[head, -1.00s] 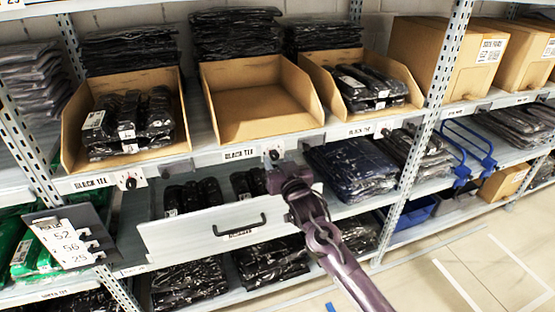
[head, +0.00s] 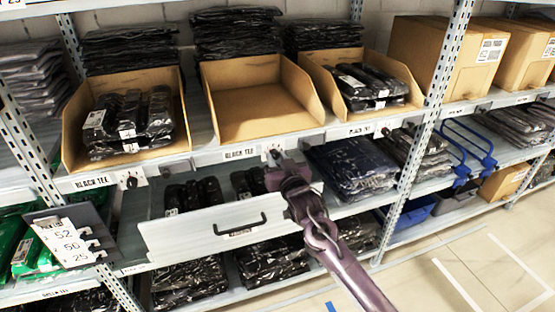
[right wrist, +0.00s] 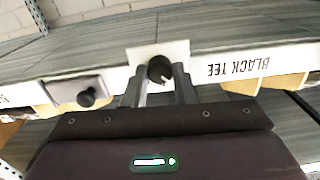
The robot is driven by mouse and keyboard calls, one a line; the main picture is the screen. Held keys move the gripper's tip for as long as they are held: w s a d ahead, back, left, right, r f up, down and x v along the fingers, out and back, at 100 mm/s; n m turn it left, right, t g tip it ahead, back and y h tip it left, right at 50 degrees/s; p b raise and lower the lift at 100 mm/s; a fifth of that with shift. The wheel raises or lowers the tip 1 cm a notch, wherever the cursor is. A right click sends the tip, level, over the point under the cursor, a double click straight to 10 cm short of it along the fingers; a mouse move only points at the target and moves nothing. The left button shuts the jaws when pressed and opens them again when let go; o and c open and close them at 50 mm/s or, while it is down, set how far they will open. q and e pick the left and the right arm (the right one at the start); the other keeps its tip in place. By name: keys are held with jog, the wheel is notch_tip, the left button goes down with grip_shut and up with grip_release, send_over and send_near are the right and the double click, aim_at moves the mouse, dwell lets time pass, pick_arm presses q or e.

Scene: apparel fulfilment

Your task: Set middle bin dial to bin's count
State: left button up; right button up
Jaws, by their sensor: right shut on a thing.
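The middle bin (head: 245,118) is an open brown cardboard bin and looks empty inside. Its dial (right wrist: 160,68) is a round black knob with a pale mark, on a white plate on the shelf edge. My right gripper (right wrist: 160,88) is shut on this knob, one finger on each side. In the head view, the right gripper (head: 277,163) reaches the shelf edge below the middle bin and partly hides the dial. The number setting is too small to read. My left gripper is not in view.
The left bin (head: 70,135) and right bin (head: 318,75) hold black bagged shirts; each has its own dial, (head: 130,182) and (head: 386,131). A pale drawer front (head: 190,235) with a black handle juts out below. A card holder (head: 88,222) stands at lower left.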

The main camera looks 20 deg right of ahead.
jog(key=shift+n, duration=0.3)
jog(key=n+p, duration=0.1)
jog(key=n, duration=0.2)
jog(key=shift+p, duration=0.35)
jog(key=shift+n+p, duration=0.5)
jog(key=shift+n, duration=1.5)
jog(key=o, duration=1)
